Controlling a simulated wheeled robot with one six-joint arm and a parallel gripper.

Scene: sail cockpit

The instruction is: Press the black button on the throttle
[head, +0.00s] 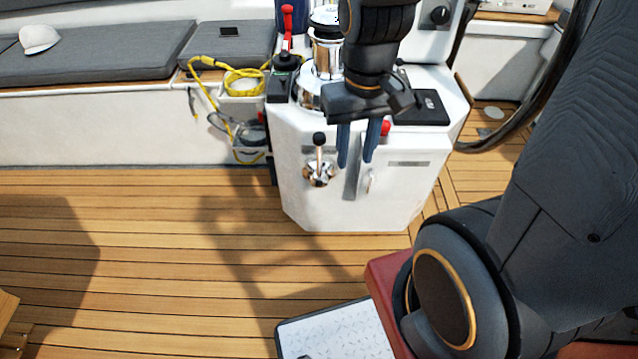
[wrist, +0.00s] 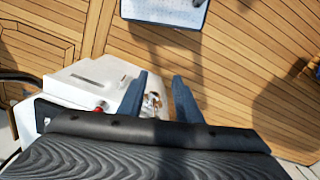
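The throttle (head: 319,174) is a chrome hub with a short lever on the front face of the white console. A black knob (head: 319,139) tops its lever; I cannot make out a separate button on it. My gripper (head: 356,164) points down in front of the console, just right of the throttle and apart from it. Its two blue-grey fingers are spread with nothing between them. In the wrist view, the chrome throttle (wrist: 151,101) shows partly between the fingers, beyond my gripper (wrist: 159,77).
The white console (head: 310,212) carries a chrome winch (head: 326,55), a red-handled lever (head: 287,20) and a red knob (head: 385,128). Yellow rope (head: 240,78) hangs at its left. A dark wheel rim (head: 510,128) curves at right. The teak floor in front is mostly clear.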

